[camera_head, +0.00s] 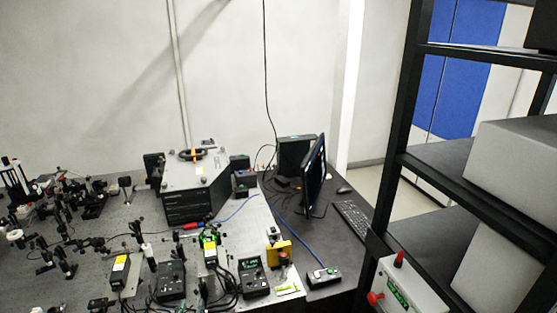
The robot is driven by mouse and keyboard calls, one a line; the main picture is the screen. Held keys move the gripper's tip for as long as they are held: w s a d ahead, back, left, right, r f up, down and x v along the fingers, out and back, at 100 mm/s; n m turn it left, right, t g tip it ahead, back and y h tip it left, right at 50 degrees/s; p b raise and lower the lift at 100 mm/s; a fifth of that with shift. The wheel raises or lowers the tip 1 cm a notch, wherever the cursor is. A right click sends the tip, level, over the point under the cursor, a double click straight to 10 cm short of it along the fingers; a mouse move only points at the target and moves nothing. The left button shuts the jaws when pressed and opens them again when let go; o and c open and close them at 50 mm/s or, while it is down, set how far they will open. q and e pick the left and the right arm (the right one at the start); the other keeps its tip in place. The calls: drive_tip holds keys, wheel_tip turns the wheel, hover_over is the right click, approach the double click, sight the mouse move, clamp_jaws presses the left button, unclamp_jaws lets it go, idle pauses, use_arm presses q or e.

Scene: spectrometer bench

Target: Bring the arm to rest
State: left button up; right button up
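I cannot make out either of my grippers or arms in the head view. The optical bench (95,232) fills the lower left, with many small optical mounts on its left part. A dark spectrometer box (196,190) with a pale sloped top and a black handle stands at the back of the bench. What my grippers hold, if anything, is not shown.
A monitor (314,175), a keyboard (354,219) and a mouse (344,189) stand on the dark desk at the right. A black shelf rack (398,165) with pale boxes rises at the right. Controllers and cables crowd the bench's front. A control box (405,290) has red knobs.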

use_arm(q)
drive_tip(key=s+a+f+g, duration=0.35)
drive_tip(key=s+f, duration=0.25)
drive_tip(key=f, duration=0.4)
drive_tip(key=s+a+f+g, duration=0.35)
drive_tip(key=s+f, duration=0.25)
drive_tip(key=f, duration=0.3)
drive_tip(key=s+a+f+m+g, duration=0.1)
drive_tip(key=s+a+f+g, duration=0.1)
drive_tip(key=s+f, duration=0.55)
drive_tip(key=s+a+f+g, duration=0.2)
drive_tip(key=s+f, duration=0.3)
drive_tip(key=s, duration=0.5)
drive_tip(key=s+d+f+g+h, duration=0.1)
drive_tip(key=s+f, duration=0.1)
drive_tip(key=f, duration=1.3)
drive_tip(key=s+f+g, duration=0.1)
drive_tip(key=s+f, duration=0.1)
drive_tip(key=f, duration=1.3)
drive_tip(key=s+f+m+g, duration=0.1)
drive_tip(key=s+f, duration=1.6)
drive_tip(key=s, duration=0.2)
drive_tip(key=shift+s, duration=0.2)
drive_tip(key=shift+d+f, duration=0.1)
